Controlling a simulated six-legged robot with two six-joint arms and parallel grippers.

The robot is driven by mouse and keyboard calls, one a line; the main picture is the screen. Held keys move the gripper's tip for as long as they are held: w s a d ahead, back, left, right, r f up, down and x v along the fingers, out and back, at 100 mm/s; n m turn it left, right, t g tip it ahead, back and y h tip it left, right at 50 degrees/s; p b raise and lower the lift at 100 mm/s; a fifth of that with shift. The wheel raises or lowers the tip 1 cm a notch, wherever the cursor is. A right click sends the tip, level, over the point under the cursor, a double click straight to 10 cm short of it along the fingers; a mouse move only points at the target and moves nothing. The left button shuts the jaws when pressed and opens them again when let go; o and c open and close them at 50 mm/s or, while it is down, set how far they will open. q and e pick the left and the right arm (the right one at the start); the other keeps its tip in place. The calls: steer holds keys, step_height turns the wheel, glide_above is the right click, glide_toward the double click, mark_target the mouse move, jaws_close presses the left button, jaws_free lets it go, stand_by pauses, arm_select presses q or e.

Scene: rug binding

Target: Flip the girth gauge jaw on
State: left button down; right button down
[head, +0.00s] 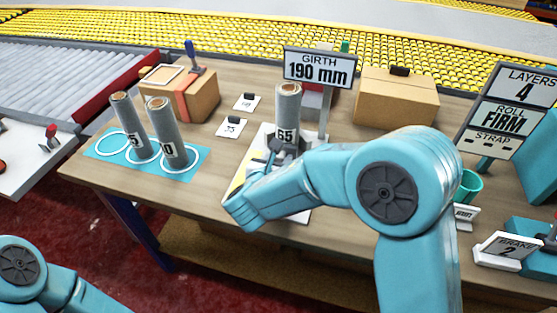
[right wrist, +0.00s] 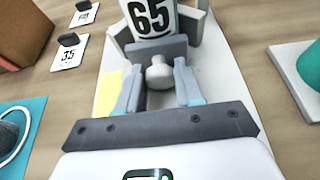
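The girth gauge stands mid-table; its sign (head: 318,68) reads "GIRTH 190 mm". A grey roll (head: 288,100) labelled 65 stands upright at it. In the right wrist view the gauge's grey jaw bar (right wrist: 168,48) lies below the 65 label (right wrist: 151,18), with a rounded grey knob (right wrist: 158,75) on its near side. My right gripper (head: 274,150) is at the front of the gauge, partly hidden by its own arm. In the right wrist view its fingers (right wrist: 159,80) stand apart on either side of the knob, with narrow gaps showing. My left gripper is out of view.
Two more grey rolls (head: 128,125) stand on a blue mat (head: 105,146) at left. Small cards (head: 233,127) lie between mat and gauge. A cardboard box (head: 397,97) is behind right. Signs (head: 510,115), a teal cup (head: 469,187) and a brake plate (head: 508,249) are at right.

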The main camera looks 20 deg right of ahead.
steer(key=s+a, duration=0.1)
steer(key=s+a+b, duration=0.1)
steer(key=s, duration=0.1)
steer(key=s+a, duration=0.1)
steer(key=s, duration=0.1)
steer(key=shift+s+a, duration=0.1)
steer(key=shift+a, duration=0.2)
